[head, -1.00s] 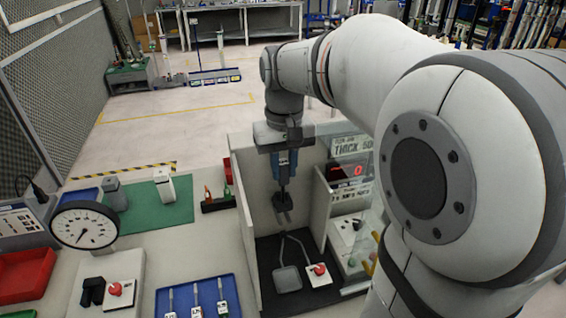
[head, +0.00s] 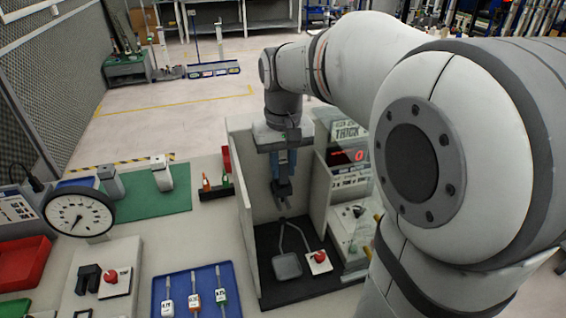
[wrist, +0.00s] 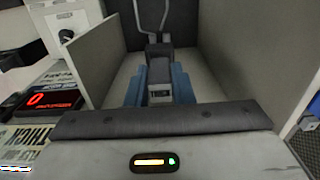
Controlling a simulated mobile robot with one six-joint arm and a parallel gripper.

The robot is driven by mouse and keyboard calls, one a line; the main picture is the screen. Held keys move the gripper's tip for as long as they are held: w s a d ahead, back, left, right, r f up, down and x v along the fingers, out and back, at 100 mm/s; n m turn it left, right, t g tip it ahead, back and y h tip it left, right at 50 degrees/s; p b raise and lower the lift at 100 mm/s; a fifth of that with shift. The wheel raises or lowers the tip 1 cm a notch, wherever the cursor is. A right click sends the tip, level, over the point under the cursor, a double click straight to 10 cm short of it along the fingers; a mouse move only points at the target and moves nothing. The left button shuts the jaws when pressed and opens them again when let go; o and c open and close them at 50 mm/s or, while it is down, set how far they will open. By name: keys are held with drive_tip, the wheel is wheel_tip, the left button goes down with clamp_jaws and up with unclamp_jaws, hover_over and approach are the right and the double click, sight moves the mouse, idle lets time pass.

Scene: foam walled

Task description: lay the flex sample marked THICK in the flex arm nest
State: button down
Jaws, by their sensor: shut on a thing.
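My gripper (head: 284,190) points down inside a walled booth. Its blue fingers (wrist: 160,82) are shut on a small dark grey piece (wrist: 159,50), which hangs above the booth floor. No marking on this piece can be read. Below it on the dark floor, a grey square pad (head: 287,266) carries a thin bent metal arm (head: 303,238), which also shows in the wrist view (wrist: 152,15). Beside the pad is a red knob (head: 320,257) on a white plate. A sign (head: 350,131) above the booth's right side reads THICK. I cannot tell a separate nest from the arm and pad.
Pale booth walls (head: 243,200) stand close on both sides of my gripper. A red digital display (wrist: 52,100) reads 0 beside the booth. Left of it are a blue tray (head: 157,300) with several tagged pieces, a dial gauge (head: 80,213), a green mat (head: 145,205) and a red bin (head: 22,262).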

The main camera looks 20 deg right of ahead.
drive_tip(key=shift+f+b, duration=1)
drive_tip(key=shift+f, duration=0.3)
drive_tip(key=c, duration=1.2)
unclamp_jaws()
drive_tip(key=shift+o, duration=0.2)
wheel_tip(320, 180, up, 8)
drive_tip(key=shift+f, duration=0.1)
drive_tip(key=s+f+t, duration=0.2)
drive_tip(key=s+f, duration=1)
drive_tip(key=s, duration=0.1)
drive_tip(key=shift+s+a+f+t, duration=0.25)
drive_tip(key=shift+t, duration=0.15)
